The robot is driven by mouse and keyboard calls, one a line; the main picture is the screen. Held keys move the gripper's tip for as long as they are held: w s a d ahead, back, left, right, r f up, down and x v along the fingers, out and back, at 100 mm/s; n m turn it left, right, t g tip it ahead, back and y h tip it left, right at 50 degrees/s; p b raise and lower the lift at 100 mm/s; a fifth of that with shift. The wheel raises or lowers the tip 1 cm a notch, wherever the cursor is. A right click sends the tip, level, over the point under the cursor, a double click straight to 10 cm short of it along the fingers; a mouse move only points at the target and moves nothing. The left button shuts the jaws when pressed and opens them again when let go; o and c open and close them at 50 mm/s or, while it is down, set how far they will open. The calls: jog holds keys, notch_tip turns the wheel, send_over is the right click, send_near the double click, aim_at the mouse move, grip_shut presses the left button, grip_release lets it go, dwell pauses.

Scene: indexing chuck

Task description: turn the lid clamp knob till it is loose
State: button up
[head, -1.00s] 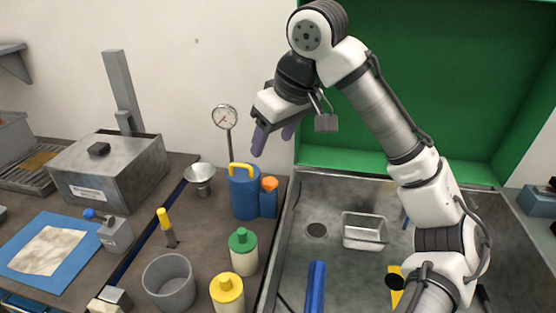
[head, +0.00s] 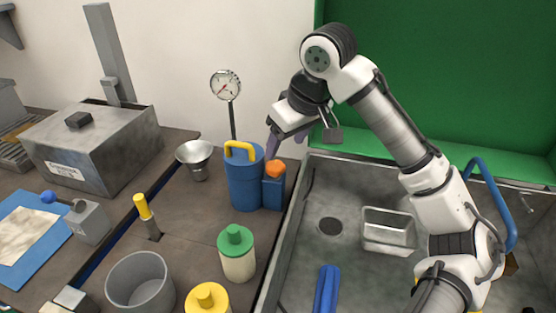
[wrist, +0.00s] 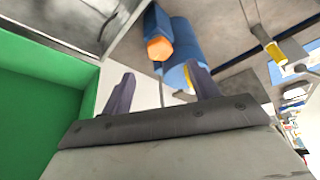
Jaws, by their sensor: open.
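An orange lid clamp knob (head: 275,169) sits on top of a small blue block beside a blue canister (head: 243,187) with a yellow handle (head: 240,150). My gripper (head: 286,148) is open and empty, above and just behind the knob in the head view, apart from it. In the wrist view the orange knob (wrist: 159,48) lies beyond the fingertips, between the two purple fingers (wrist: 160,85) and well clear of them. The blue canister (wrist: 184,42) is beside it, partly behind the right finger.
A dial gauge (head: 226,85) on a post stands behind the canister, with a metal funnel cup (head: 196,158) to the left. A green-capped bottle (head: 236,255) stands in front. A metal sink (head: 345,190) lies to the right, with a green panel (head: 440,80) behind.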

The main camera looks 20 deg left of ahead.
aim_at(276, 165)
jog(key=x, duration=0.8)
jog(key=shift+w+p, duration=0.1)
jog(key=shift+p, duration=0.2)
jog(key=shift+c, duration=0.3)
jog(key=shift+r, duration=0.1)
jog(key=c, duration=0.9)
jog(key=shift+n+p, duration=0.3)
jog(key=n+g+p, duration=0.1)
jog(key=n, duration=0.1)
jog(key=shift+w+r+n+y+p, duration=0.1)
jog(key=shift+n+y+p, duration=0.2)
jog(key=shift+n+y, duration=0.1)
jog(key=n+g+p, duration=0.2)
jog(key=n, duration=0.3)
jog(key=shift+w, duration=0.2)
jog(key=shift+d+n, duration=0.1)
jog(key=shift+n, duration=0.3)
